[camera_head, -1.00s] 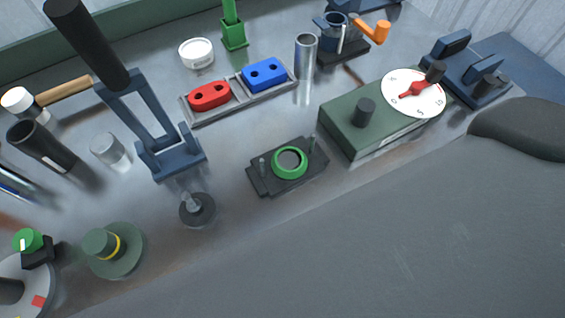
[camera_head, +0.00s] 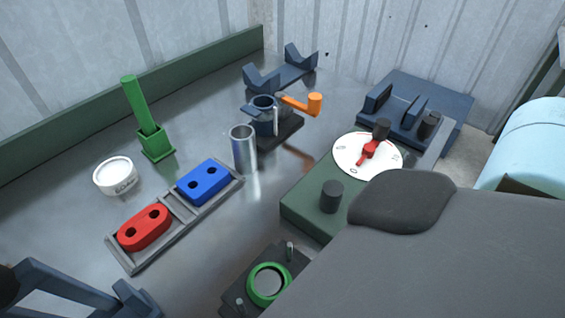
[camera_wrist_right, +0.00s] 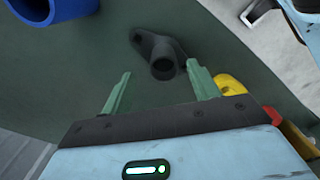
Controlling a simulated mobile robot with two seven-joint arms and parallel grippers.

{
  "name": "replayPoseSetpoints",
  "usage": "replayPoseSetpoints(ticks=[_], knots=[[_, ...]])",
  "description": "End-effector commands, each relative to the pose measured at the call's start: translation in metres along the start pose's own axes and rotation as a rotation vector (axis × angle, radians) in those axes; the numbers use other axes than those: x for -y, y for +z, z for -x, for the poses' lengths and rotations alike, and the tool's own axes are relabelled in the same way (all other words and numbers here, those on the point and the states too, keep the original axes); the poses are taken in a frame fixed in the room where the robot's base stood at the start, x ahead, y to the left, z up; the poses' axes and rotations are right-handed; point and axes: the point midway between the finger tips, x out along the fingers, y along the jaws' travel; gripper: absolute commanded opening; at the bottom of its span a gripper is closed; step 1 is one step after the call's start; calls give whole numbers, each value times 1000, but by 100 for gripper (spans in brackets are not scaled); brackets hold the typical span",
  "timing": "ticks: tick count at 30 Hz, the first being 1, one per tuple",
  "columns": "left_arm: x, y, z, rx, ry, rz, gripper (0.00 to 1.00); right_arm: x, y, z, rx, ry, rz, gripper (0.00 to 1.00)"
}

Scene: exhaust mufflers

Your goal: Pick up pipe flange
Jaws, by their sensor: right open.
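A dark grey pipe flange (camera_wrist_right: 158,50), an oval plate with a short round pipe stub, lies on a green surface in the right wrist view. My right gripper (camera_wrist_right: 159,70) is open, its two green fingers apart. The stub appears between the fingertips; I see no contact, and the remaining distance is hard to judge. The flange and my right gripper are not visible in the head view. My left gripper is in neither view.
The right wrist view shows a blue tube (camera_wrist_right: 50,10) at upper left and a yellow part (camera_wrist_right: 230,84) beside the right finger. In the head view, a bench holds a red block (camera_head: 144,228), a blue block (camera_head: 205,182), a metal cylinder (camera_head: 243,150) and a dial box (camera_head: 312,205).

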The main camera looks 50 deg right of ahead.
Motion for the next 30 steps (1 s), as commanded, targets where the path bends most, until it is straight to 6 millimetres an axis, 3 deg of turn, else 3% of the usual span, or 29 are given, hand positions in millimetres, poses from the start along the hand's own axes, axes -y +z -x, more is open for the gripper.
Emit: replayPoseSetpoints(ticks=[12,21,30], knots=[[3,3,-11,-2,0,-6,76,5,-3,-47,1,-2,0,61],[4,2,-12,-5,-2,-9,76,4,-4,-51,-3,1,0,61],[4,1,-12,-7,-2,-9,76,4,-3,-51,-2,1,0,24]])
